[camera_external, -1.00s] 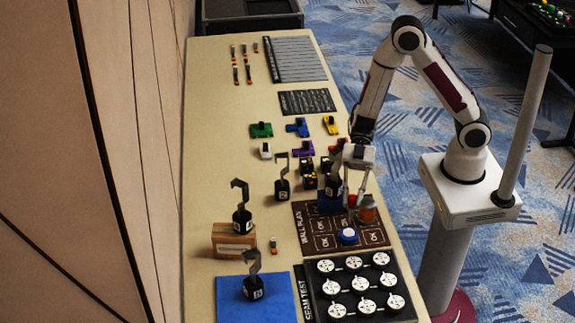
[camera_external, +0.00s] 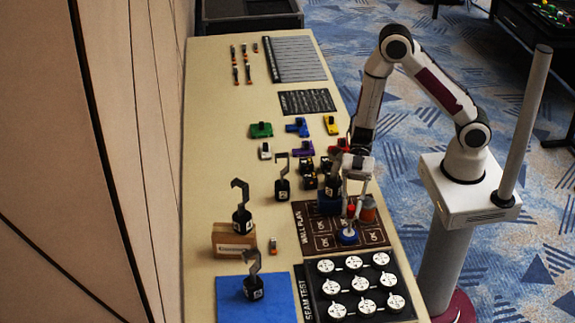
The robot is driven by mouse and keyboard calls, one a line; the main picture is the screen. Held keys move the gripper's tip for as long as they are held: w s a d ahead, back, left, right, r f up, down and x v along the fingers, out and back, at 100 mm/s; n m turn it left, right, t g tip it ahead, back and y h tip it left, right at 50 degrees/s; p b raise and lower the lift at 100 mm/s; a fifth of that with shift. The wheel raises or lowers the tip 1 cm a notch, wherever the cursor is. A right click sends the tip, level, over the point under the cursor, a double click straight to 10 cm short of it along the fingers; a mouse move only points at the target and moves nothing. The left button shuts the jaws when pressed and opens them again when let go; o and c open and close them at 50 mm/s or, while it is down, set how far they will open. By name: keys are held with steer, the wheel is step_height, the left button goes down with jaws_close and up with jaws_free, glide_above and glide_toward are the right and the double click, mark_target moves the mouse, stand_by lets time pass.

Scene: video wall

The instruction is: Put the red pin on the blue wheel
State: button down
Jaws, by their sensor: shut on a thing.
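The blue wheel (camera_external: 347,238) lies on the dark wall plan board (camera_external: 318,240), near the board's lower middle.
The seam test board (camera_external: 316,290) with several white discs lies in front.

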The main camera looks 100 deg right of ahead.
steer(key=shift+f, duration=0.1)
steer(key=c, duration=1.9)
jaws_free()
steer(key=v, duration=1.2)
